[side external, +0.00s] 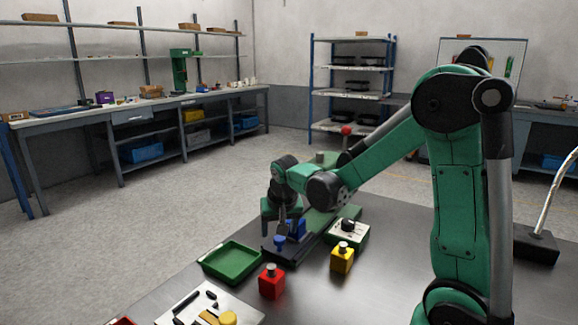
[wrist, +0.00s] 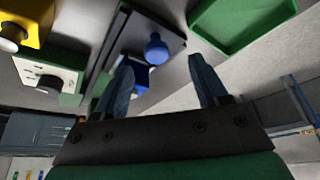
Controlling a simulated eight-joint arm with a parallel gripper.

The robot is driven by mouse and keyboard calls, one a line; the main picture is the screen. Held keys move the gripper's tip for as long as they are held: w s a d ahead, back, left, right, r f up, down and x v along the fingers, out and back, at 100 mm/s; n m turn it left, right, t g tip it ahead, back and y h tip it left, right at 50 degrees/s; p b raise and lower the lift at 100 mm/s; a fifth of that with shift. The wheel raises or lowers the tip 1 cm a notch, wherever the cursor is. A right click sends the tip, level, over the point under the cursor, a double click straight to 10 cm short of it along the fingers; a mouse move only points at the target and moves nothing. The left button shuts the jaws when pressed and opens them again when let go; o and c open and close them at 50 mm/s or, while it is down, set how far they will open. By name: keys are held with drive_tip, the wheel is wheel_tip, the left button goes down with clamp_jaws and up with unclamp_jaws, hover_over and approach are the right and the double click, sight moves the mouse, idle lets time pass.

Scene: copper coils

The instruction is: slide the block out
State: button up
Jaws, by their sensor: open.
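A blue block (side external: 297,228) with a round blue knob (side external: 280,241) sits on a dark base (side external: 276,255) near the middle of the table. In the wrist view, the blue block (wrist: 142,78) and its knob (wrist: 156,49) show between and just beyond my fingertips. My gripper (side external: 282,224) points down at the block's side, and it shows in the wrist view with its fingers spread (wrist: 161,64). It is open and holds nothing. I cannot tell whether a finger touches the block. My gripper hides part of the block in the side view.
A green tray (side external: 205,263) lies left of the base. A red knobbed block (side external: 272,284) and a yellow knobbed block (side external: 342,260) stand in front. A white box with a black dial (side external: 360,237) is right of the base. Small parts lie on a white board (side external: 245,311) at the front.

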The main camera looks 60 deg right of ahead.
drive_tip(key=shift+v, duration=1)
drive_tip(key=shift+a, duration=0.1)
drive_tip(key=a+r+n, duration=0.1)
drive_tip(key=a, duration=0.1)
drive_tip(key=s+a+r+n+t, duration=0.1)
drive_tip(key=a, duration=0.1)
drive_tip(key=s+a+r+n+y, duration=0.1)
drive_tip(key=a+n, duration=0.1)
drive_tip(key=shift+s+a+r+t, duration=0.25)
drive_tip(key=shift+a+t, duration=0.15)
drive_tip(key=s+a+n+t+y, duration=0.2)
drive_tip(key=s+a+n, duration=0.2)
drive_tip(key=a+n, duration=0.1)
drive_tip(key=shift+a+r, duration=0.45)
drive_tip(key=shift+a, duration=0.25)
